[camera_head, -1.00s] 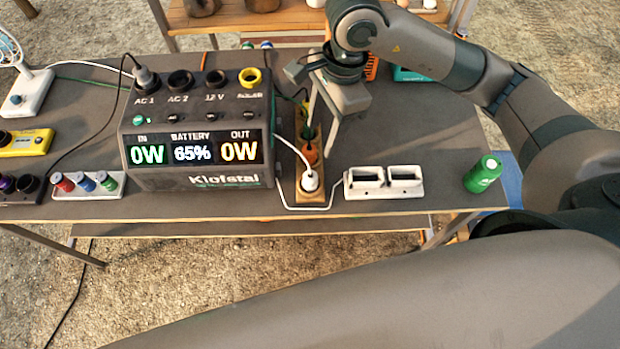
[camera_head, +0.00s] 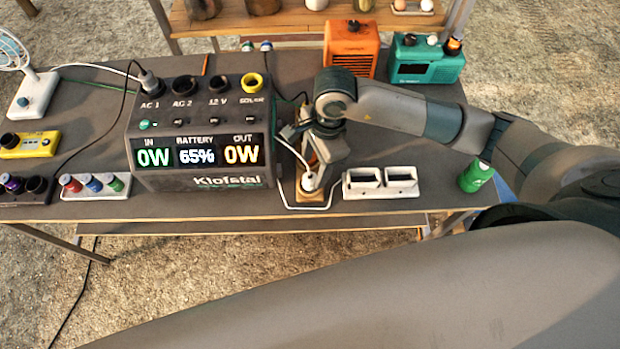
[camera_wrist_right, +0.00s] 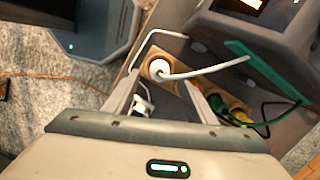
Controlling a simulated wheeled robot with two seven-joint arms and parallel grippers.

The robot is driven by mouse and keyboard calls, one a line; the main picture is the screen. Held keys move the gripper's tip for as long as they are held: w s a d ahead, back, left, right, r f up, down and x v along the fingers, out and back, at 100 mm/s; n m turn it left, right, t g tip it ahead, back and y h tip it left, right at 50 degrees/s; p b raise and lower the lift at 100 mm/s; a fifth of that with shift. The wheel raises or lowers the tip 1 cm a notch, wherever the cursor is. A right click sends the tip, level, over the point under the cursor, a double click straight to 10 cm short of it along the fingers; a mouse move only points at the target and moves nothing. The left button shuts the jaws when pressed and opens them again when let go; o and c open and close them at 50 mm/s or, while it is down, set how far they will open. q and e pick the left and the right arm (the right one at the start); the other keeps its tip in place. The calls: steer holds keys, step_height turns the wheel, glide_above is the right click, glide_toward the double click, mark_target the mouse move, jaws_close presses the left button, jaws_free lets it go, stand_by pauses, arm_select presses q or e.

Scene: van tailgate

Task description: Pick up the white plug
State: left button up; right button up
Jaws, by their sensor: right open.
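The white plug (camera_head: 308,182) stands upright at the near end of a wooden strip (camera_head: 311,198), with its white cable running up and left. My right gripper (camera_head: 314,168) is above and just behind it, pointing down, and hides much of the strip. In the right wrist view the round white plug (camera_wrist_right: 158,69) shows between the tips of the two open fingers of my right gripper (camera_wrist_right: 162,82). Nothing is held. I cannot tell whether a finger touches the plug. My left gripper is not in view.
The power station (camera_head: 200,135) stands close on the left of the strip. An orange box (camera_head: 349,48) and a teal box (camera_head: 428,60) are at the back.

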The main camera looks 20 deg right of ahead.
mark_target(311, 175)
steer(key=shift+s+a+f+p, duration=0.1)
steer(key=shift+a+f+p, duration=0.1)
steer(key=shift+f+p, duration=0.35)
steer(key=f, duration=0.1)
steer(key=f+p, duration=0.1)
steer(key=f, duration=0.1)
steer(key=shift+a+p, duration=0.3)
steer(key=shift+f, duration=0.5)
steer(key=c, duration=1.1)
